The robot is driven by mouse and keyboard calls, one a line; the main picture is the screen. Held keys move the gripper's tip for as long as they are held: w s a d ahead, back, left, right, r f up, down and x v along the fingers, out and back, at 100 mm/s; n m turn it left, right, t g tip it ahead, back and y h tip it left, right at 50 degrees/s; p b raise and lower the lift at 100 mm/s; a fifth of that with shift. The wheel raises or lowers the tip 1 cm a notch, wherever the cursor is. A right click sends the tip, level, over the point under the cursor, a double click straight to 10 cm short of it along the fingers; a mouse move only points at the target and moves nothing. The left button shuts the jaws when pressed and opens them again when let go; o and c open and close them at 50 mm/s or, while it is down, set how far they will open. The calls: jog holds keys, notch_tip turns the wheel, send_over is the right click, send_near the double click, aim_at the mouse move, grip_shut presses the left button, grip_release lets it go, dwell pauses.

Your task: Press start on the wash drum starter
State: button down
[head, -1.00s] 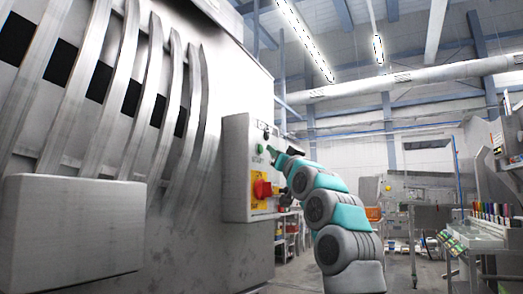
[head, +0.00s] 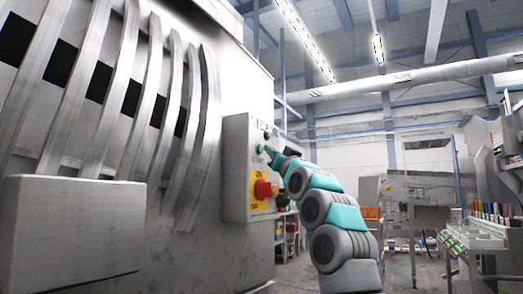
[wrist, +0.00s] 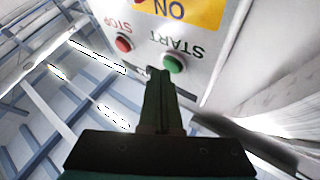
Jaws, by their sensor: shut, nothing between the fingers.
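The wash drum starter (head: 236,170) is a pale grey box on the side of the large metal drum housing. Its green start button (head: 260,148) is at the upper part of the front, with a red and yellow switch (head: 263,189) below. In the wrist view the green button (wrist: 173,64) sits under the upside-down word START, and the red stop button (wrist: 124,44) is to its left. My gripper (head: 268,151) is shut and empty, its tip close to the green button. In the wrist view the fingertips (wrist: 157,72) appear just left of the button; contact cannot be told.
The big metal drum housing (head: 90,235) with curved ribs fills the left side. A work station with coloured items (head: 490,225) stands at the far right. Open floor (head: 405,272) lies beyond my arm.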

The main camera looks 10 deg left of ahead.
jog(key=shift+w+a, duration=0.15)
jog(key=shift+a, duration=0.25)
dwell(0.7)
jog(key=shift+d, duration=0.1)
jog(key=shift+s+d, duration=0.35)
jog(key=shift+d, duration=0.3)
jog(key=d, duration=0.1)
jog(key=s+d+b, duration=0.1)
jog(key=d, duration=0.2)
jog(key=shift+s+d, duration=0.35)
jog(key=shift+d, duration=0.05)
dwell(0.7)
